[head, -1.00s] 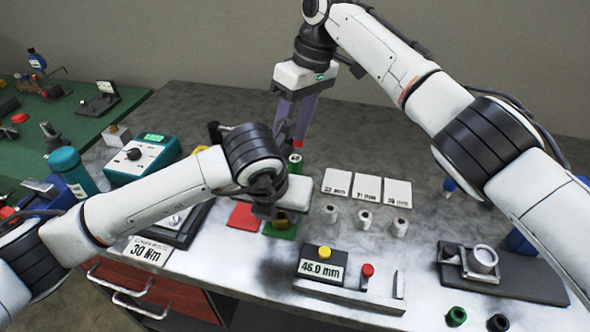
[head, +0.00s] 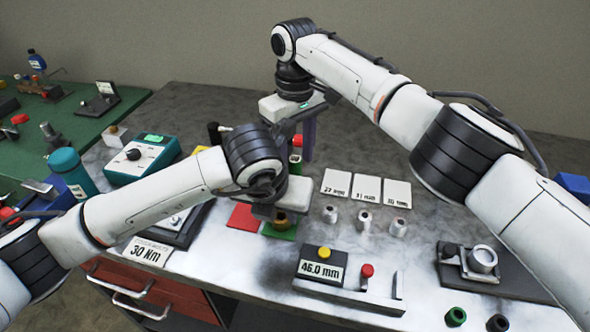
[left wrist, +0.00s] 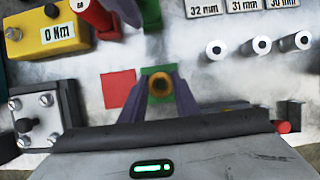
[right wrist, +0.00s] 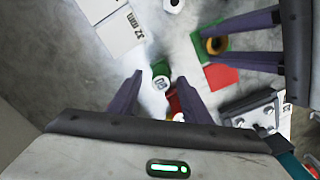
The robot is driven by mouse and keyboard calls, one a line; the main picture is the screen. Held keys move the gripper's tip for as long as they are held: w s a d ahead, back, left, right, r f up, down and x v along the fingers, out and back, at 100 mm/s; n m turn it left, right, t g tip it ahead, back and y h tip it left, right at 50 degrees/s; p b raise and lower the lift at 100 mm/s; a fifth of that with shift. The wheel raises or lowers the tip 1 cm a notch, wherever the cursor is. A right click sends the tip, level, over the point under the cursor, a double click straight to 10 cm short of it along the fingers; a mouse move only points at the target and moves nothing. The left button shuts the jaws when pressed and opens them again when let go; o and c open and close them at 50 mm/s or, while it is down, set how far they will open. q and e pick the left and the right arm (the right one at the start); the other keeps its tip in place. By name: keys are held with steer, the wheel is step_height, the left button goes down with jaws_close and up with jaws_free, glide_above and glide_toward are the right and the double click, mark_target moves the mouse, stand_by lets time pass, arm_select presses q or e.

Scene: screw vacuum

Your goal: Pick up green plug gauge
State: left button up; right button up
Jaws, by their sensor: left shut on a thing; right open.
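The green plug gauge (head: 296,158) stands on the bench behind my left wrist in the head view. In the right wrist view the green gauge (right wrist: 160,72) shows its pale, marked end. My right gripper (right wrist: 158,88) is open, and the gauge appears between and just past its fingertips; I see no contact. In the head view the right gripper (head: 300,150) points down over it. My left gripper (left wrist: 160,84) is shut on a brass ring (left wrist: 160,88) at the green square (left wrist: 149,76). The green gauge's side (left wrist: 151,14) shows at the top of the left wrist view.
A red gauge (right wrist: 175,104) stands close to the green one. My left fingers reach in at the right wrist view's upper right. A red square (head: 244,216), label cards (head: 367,187) and several metal cylinders (head: 364,220) lie nearby. A 46.0 mm block (head: 322,267) stands in front.

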step_height(320, 180, down, 3)
steer(key=shift+f, duration=0.2)
jaws_close()
steer(key=shift+r, duration=0.1)
step_height(320, 180, up, 10)
steer(key=shift+f, duration=0.1)
stand_by(0.4)
